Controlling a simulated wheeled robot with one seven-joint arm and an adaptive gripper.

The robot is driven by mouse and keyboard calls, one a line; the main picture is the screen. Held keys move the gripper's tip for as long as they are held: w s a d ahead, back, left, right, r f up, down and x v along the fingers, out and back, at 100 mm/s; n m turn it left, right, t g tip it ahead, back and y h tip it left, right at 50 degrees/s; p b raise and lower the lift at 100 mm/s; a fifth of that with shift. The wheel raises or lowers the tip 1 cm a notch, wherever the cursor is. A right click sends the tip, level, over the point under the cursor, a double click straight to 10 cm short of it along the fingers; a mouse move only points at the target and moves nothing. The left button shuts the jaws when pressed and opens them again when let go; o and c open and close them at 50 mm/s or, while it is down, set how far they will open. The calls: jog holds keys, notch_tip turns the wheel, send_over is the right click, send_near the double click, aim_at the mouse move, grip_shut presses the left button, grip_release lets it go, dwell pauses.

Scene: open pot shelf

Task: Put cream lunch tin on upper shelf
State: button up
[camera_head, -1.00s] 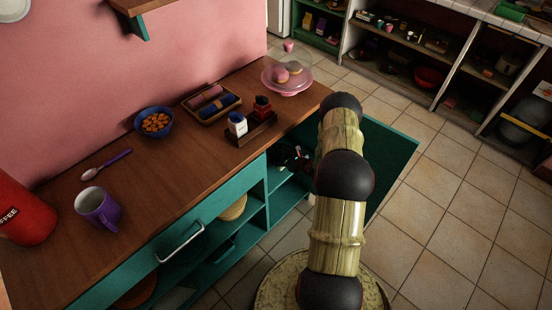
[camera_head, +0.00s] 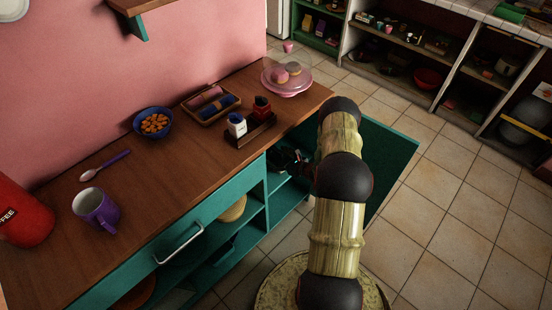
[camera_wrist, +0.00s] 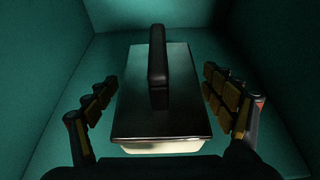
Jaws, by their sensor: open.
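The cream lunch tin (camera_wrist: 158,147) shows in the wrist view, inside a teal compartment. It has a shiny dark metal lid (camera_wrist: 135,110) and a black upright handle (camera_wrist: 158,70); a strip of its cream body shows at the near edge. My gripper (camera_wrist: 160,98) is open, with one finger on each side of the tin and visible gaps between. In the head view my gripper (camera_head: 288,160) is in the open teal cabinet just under the counter, partly hidden by my arm. The tin cannot be made out clearly there.
Teal walls (camera_wrist: 55,80) enclose the tin on the sides and back. The wooden counter (camera_head: 150,200) above holds a small rack with cups (camera_head: 250,130), a blue bowl (camera_head: 153,123), a purple mug (camera_head: 97,207) and a pink cake stand (camera_head: 287,82). An open cabinet door (camera_head: 385,160) stands right of my arm.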

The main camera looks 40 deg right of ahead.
jog(key=shift+r, duration=0.2)
jog(key=p+v, duration=0.4)
jog(key=v, duration=0.8)
jog(key=shift+s+f, duration=0.1)
jog(key=shift+f, duration=0.05)
